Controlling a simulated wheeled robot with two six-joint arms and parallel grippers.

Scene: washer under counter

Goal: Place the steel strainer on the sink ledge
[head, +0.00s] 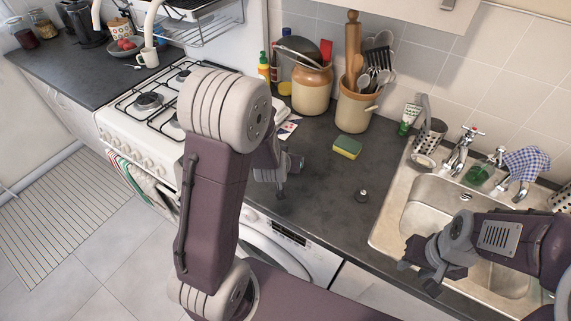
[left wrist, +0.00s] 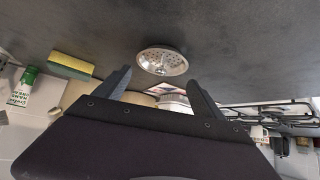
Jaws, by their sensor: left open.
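The steel strainer (head: 362,196) is a small round metal piece lying on the dark worktop left of the sink. In the left wrist view the strainer (left wrist: 162,61) shows as a perforated dish, beyond and between the fingertips. My left gripper (head: 288,177) is open and empty over the worktop, left of the strainer and apart from it; its two spread fingers also show in the left wrist view (left wrist: 158,88). The sink ledge (head: 397,202) is the pale rim around the basin. My right gripper (head: 420,275) looks open and empty over the sink's front left edge.
A yellow-green sponge (head: 347,148) lies behind the strainer. A hand-cream tube (head: 409,119), a perforated holder (head: 430,138) and taps (head: 463,148) stand at the sink's back. The worktop around the strainer is clear.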

